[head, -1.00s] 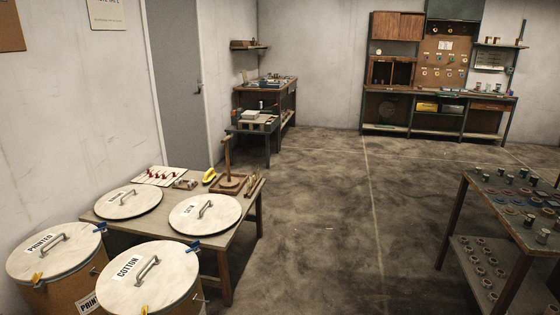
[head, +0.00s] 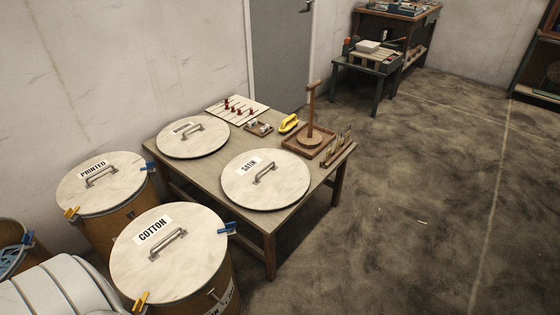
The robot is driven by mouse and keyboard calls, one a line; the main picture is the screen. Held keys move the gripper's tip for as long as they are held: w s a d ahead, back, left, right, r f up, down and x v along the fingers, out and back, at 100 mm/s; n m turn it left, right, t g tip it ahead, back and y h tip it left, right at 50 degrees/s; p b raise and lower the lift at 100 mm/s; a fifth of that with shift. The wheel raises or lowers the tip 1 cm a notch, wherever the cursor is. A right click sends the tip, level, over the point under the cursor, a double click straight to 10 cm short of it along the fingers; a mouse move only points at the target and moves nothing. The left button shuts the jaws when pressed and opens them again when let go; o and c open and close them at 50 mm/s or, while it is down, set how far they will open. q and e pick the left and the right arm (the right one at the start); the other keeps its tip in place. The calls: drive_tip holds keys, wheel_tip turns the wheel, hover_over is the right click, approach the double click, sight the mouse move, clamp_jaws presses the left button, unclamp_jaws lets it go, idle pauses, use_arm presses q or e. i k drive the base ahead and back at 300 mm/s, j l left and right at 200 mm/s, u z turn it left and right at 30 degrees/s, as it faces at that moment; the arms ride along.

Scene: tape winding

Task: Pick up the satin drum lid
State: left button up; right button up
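The satin drum lid (head: 287,193) is a round, pale, marbled disc with a metal bar handle (head: 265,173) and a label reading SATIN. It lies flat on the near right part of the wooden table (head: 262,226), handle up. Neither of my grippers is in the head view. Nothing is touching the lid.
A spindle stand (head: 310,135), a yellow object (head: 288,123) and a board with red pieces (head: 238,108) are behind. Closed PRINTED (head: 120,185) and COTTON (head: 190,265) drums stand in front-left; an open drum (head: 10,235) is far left. Right floor is clear.

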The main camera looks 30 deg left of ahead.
sight(259, 180)
drive_tip(key=i+u, duration=0.4)
drive_tip(key=i+l+u, duration=0.25)
drive_tip(key=u, duration=0.15)
drive_tip(key=i+l+u, duration=0.8)
drive_tip(key=k+j, duration=0.1)
